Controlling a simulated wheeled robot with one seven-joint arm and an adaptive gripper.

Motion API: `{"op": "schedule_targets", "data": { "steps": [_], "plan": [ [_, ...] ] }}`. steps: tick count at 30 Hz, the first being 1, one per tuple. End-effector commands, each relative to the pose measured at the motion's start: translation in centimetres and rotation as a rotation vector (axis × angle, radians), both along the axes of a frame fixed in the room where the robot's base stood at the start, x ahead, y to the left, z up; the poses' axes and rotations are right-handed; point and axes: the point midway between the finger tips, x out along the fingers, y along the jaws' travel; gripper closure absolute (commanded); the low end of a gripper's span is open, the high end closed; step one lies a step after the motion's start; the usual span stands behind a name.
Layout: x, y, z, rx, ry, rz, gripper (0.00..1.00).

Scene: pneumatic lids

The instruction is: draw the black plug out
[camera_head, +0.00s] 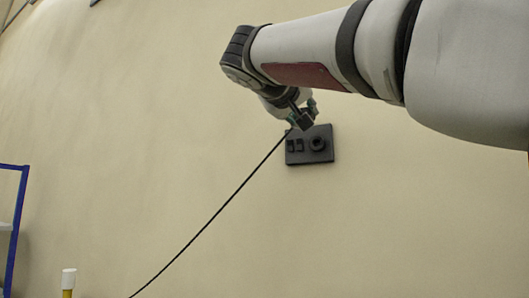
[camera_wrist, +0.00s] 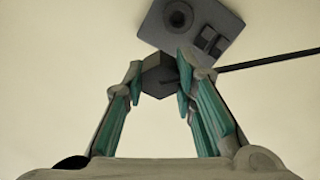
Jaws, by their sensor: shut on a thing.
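The black plug (camera_wrist: 158,76) is a dark block between the two fingertips of my gripper (camera_wrist: 162,72) in the wrist view. My gripper is shut on it. In the head view the plug (camera_head: 306,121) shows at the fingertips, in front of the panel's upper edge. The dark wall panel (camera_head: 324,156) carries a round socket (camera_head: 317,143) and small square openings to its left. The panel also shows at the top of the wrist view (camera_wrist: 222,48). The plug overlaps the panel's edge in both views; I cannot tell whether they touch.
A thin black cable (camera_head: 215,213) runs from near my fingertips down to the lower left. It also crosses the right of the wrist view (camera_wrist: 270,59). A blue frame (camera_head: 17,230) and a white-topped yellow post (camera_head: 69,280) stand at left. The wall around the panel is bare.

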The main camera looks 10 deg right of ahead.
Motion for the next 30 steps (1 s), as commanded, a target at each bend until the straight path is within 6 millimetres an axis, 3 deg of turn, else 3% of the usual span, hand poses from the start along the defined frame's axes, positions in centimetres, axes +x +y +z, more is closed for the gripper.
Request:
{"op": "schedule_targets", "data": {
  "steps": [18,30],
  "plan": [
    [-1.6,1.1,2.9,0.000,0.000,0.001,1.00],
    [-1.6,1.2,3.0,0.000,0.000,0.000,1.00]
  ]
}}
